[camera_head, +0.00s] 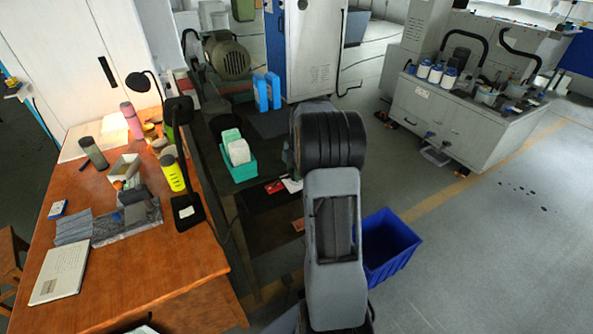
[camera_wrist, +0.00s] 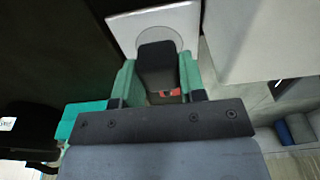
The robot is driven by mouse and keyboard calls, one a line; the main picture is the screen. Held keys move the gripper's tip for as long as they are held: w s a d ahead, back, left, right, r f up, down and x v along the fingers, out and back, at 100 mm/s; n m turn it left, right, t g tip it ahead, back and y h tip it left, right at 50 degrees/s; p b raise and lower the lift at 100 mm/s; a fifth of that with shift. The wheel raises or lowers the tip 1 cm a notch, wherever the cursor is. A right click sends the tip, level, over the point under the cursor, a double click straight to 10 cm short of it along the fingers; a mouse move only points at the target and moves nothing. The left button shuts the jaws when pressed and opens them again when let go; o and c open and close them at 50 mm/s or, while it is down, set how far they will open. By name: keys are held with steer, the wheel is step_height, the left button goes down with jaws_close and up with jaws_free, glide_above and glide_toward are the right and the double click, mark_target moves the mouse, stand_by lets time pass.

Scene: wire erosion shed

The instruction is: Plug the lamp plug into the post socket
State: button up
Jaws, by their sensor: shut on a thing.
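In the wrist view my gripper (camera_wrist: 158,88) has its green fingers closed on the sides of a black plug (camera_wrist: 158,60). The plug's far end overlaps the round face of a white square socket plate (camera_wrist: 186,20). I cannot tell whether the plug is in the socket or just in front of it. In the head view my arm hides the gripper, the plug and the socket. A black lamp (camera_head: 187,212) with a white label on its base stands at the right edge of the wooden desk. A second black lamp (camera_head: 140,83) stands farther back.
A blue bin (camera_head: 390,245) stands on the floor beside my arm. Open floor lies to the right.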

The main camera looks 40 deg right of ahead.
steer(key=shift+f+b, duration=0.45)
steer(key=shift+f, duration=0.15)
steer(key=o, duration=1)
steer(key=shift+c, duration=0.2)
step_height(320, 180, up, 14)
steer(key=d, duration=0.1)
steer(key=shift+s+d+b, duration=0.15)
steer(key=shift+d+b, duration=0.25)
steer(key=shift+f, duration=0.1)
